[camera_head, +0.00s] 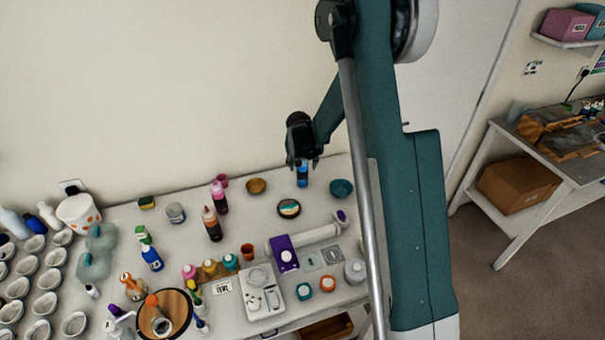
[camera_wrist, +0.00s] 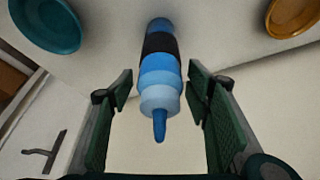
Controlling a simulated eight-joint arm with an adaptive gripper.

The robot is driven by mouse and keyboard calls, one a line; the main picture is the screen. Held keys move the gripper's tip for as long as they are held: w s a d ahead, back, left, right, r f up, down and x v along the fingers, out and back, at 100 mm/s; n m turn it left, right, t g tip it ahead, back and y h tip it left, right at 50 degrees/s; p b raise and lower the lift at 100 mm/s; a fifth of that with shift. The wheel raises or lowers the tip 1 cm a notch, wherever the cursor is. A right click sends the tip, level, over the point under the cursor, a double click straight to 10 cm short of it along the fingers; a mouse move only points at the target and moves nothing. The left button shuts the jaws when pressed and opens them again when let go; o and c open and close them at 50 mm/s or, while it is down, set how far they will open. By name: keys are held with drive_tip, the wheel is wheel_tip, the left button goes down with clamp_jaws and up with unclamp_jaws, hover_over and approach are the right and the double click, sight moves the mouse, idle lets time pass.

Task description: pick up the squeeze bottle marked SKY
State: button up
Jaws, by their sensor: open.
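A blue squeeze bottle (camera_head: 302,179) with a dark band stands upright near the back edge of the worktable; no marking on it is readable. My gripper (camera_head: 303,164) is directly above it, pointing down, and hides its top in the head view. In the wrist view, the bottle (camera_wrist: 160,76) lies between the two open fingers of my gripper (camera_wrist: 161,92), its pointed nozzle towards the camera. Gaps show on both sides, and the fingers are not closed on it. Another blue bottle (camera_head: 152,258) leans at the left of the table, its lettering too small to read.
A teal bowl (camera_head: 341,187) stands close right of the bottle and also shows in the wrist view (camera_wrist: 45,24). An ochre bowl (camera_head: 256,186) is on its left, also in the wrist view (camera_wrist: 292,15). A round dish (camera_head: 289,208) sits in front. Dark bottles (camera_head: 212,226) stand further left.

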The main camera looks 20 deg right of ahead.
drive_tip(key=shift+w+d+f, duration=0.1)
drive_tip(key=shift+w+f, duration=0.05)
drive_tip(key=shift+f, duration=0.25)
idle(0.3)
drive_tip(key=c, duration=1.2)
